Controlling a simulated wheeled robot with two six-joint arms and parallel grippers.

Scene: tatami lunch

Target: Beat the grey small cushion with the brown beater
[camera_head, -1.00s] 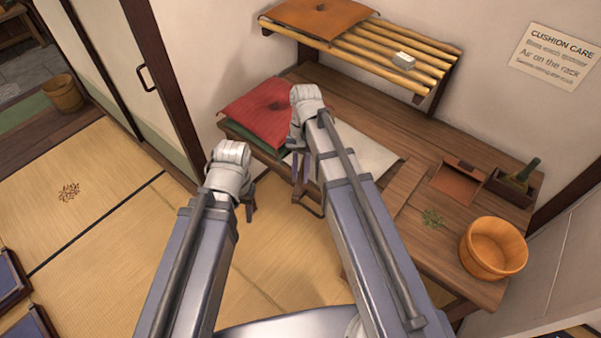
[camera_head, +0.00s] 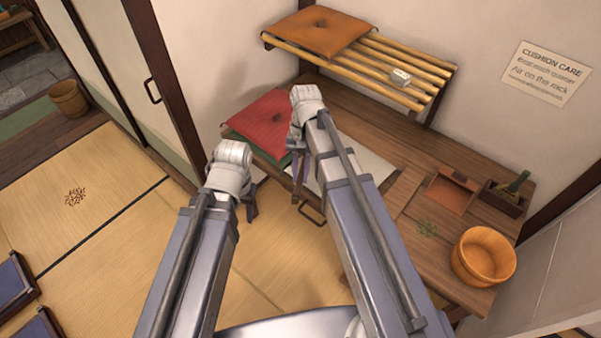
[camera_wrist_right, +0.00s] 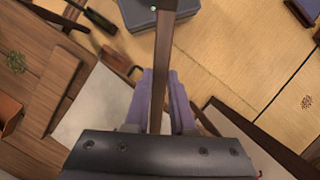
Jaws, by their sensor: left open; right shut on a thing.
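My right gripper (camera_head: 301,176) is over the front of the wooden bench, beside the red cushion (camera_head: 268,121). In the right wrist view its fingers (camera_wrist_right: 161,84) are shut on a long, straight brown strip (camera_wrist_right: 162,45), which looks like part of the brown beater; its far end is out of frame. A pale grey-white flat thing (camera_head: 369,166) lies on the bench, partly behind my right arm, and shows in the wrist view (camera_wrist_right: 103,100). I cannot tell whether it is the grey small cushion. My left gripper (camera_head: 250,204) is open and empty over the tatami.
A slatted rack (camera_head: 400,75) above the bench (camera_head: 352,108) holds an orange-brown cushion (camera_head: 319,31) and a small pale block (camera_head: 400,77). A wooden bucket (camera_head: 484,257) and a box with a dark-handled brush (camera_head: 504,196) are at the bench's right.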

